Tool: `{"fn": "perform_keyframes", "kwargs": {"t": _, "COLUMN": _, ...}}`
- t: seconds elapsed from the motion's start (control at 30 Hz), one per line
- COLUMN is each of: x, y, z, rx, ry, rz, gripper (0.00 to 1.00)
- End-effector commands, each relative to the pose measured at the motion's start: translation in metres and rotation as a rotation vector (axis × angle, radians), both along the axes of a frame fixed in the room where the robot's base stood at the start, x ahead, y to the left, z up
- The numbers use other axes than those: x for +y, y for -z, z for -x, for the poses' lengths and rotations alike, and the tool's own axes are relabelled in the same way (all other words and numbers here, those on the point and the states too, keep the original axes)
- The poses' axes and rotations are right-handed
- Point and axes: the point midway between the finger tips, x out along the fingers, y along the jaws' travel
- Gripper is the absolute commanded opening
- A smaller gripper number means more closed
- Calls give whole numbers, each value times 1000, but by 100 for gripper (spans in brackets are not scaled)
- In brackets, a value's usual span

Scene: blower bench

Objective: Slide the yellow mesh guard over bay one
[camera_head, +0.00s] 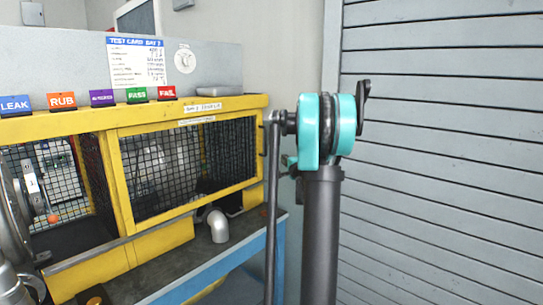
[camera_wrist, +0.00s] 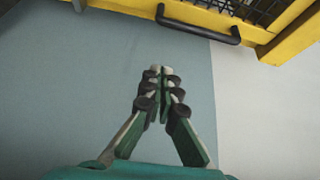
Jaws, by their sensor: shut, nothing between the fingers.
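The yellow-framed mesh guard (camera_head: 190,210) stands over the right-hand bay of the yellow enclosure in the head view. The left-hand bay (camera_head: 70,232) shows an open front, with a round metal wheel at its left edge and mesh behind it. The labels are too small to tell which bay is one. In the wrist view my gripper (camera_wrist: 160,72) is shut and empty, its fingertips together. A black bar handle (camera_wrist: 200,27) on a yellow frame lies beyond the fingertips, up and to the right, apart from them. My gripper is not seen in the head view.
Coloured tags stand along the enclosure's top, including a red FAIL tag (camera_head: 166,93). A white test card (camera_head: 137,62) hangs behind. A grey pipe elbow (camera_head: 217,225) sits on the bench beside the enclosure. A slatted grey wall (camera_head: 450,150) fills the right side.

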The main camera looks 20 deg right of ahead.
Motion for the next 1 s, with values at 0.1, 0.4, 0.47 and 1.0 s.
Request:
{"fn": "perform_keyframes", "kwargs": {"t": 0.1, "x": -8, "y": -1, "z": -7, "rx": -8, "ry": 14, "rz": -19, "gripper": 0}}
{"fn": "perform_keyframes", "kwargs": {"t": 0.4, "x": -6, "y": 0, "z": -54, "rx": -8, "ry": 10, "rz": -17, "gripper": 0}}
{"fn": "perform_keyframes", "kwargs": {"t": 0.47, "x": -7, "y": -1, "z": -65, "rx": -8, "ry": 11, "rz": -17, "gripper": 0}}
{"fn": "perform_keyframes", "kwargs": {"t": 1.0, "x": 28, "y": -1, "z": -90, "rx": -7, "ry": 12, "rz": -16, "gripper": 0}}
